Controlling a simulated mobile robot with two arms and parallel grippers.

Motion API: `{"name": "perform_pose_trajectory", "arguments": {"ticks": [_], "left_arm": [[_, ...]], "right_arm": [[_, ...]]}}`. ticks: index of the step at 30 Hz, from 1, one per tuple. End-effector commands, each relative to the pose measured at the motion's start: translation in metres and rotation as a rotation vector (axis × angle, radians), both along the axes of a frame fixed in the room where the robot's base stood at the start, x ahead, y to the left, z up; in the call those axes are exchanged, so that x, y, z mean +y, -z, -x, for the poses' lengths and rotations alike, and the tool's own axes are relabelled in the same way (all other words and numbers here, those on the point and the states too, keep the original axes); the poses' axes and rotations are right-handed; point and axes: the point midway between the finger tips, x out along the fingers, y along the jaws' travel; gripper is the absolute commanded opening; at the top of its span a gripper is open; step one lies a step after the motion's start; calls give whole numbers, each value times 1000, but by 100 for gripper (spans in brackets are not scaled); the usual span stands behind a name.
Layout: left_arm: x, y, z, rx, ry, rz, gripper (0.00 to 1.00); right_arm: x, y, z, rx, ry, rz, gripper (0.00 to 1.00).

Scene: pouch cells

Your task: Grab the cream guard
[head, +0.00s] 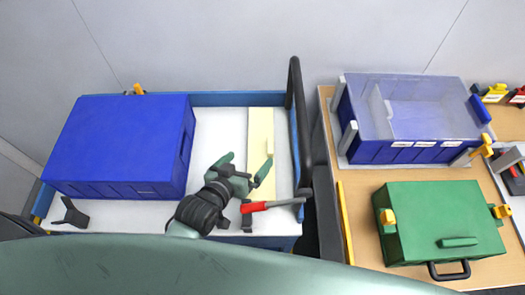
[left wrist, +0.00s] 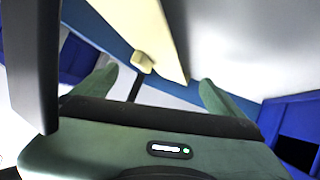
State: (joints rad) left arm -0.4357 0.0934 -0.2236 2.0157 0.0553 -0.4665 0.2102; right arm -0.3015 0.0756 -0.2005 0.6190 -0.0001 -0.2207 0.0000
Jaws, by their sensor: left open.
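The cream guard (head: 260,125) is a long flat cream strip on the white surface in the head view, right of the blue box. A small cream tab (head: 270,147) stands up from its right edge. In the left wrist view the guard (left wrist: 145,25) runs in from the top, with the tab (left wrist: 142,62) between the finger directions, nearer the left finger. My left gripper (head: 247,168) is open over the guard's middle, its fingers pointing towards the tab. In the left wrist view nothing is visibly clamped between the fingers (left wrist: 157,82). My right gripper is not in view.
A blue box (head: 120,145) stands left of the guard. A red-handled tool (head: 262,206) lies across the guard's near end. A dark upright rail (head: 298,110) borders the right. A clear-lidded blue bin (head: 410,110) and a green case (head: 440,220) stand on the wooden table.

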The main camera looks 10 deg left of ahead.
Motion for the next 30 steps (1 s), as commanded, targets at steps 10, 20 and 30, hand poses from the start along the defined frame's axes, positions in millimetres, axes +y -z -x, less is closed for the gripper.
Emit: {"name": "perform_pose_trajectory", "arguments": {"ticks": [10,20,30], "left_arm": [[-13,13,-40,-1,1,1,100],[-19,27,-61,-1,0,0,100],[-19,27,-61,0,0,0,44]], "right_arm": [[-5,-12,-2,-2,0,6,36],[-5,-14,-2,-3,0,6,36],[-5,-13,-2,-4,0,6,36]]}}
